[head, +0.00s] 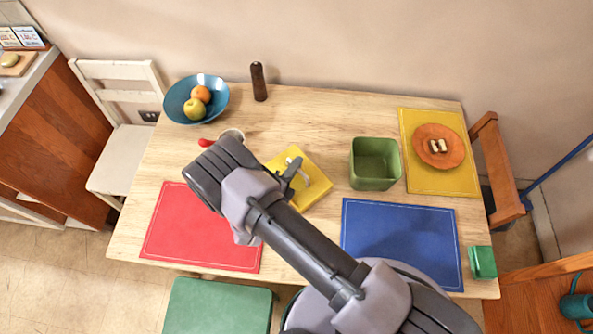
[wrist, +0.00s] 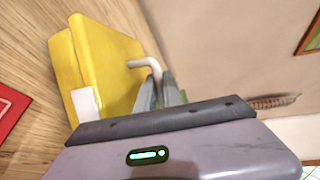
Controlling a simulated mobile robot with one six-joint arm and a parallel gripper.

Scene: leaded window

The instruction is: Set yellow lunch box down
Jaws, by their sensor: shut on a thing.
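The yellow lunch box (head: 316,196) is over the middle of the wooden table, between the red and blue placemats, partly hidden by my arm in the head view. It fills the upper left of the wrist view (wrist: 100,75), with a pale curved handle (wrist: 145,63) and a white patch on its side. My gripper (head: 291,172) is shut on its handle; the dark fingers show beside the handle in the wrist view (wrist: 162,90). I cannot tell whether the box's underside touches the table.
A green open bin (head: 356,180) stands close right of the box. The blue placemat (head: 400,240) and red placemat (head: 190,230) are bare. An orange plate (head: 455,150) lies on the yellow placemat (head: 415,120). A fruit bowl (head: 220,103) and pepper mill (head: 259,82) stand behind.

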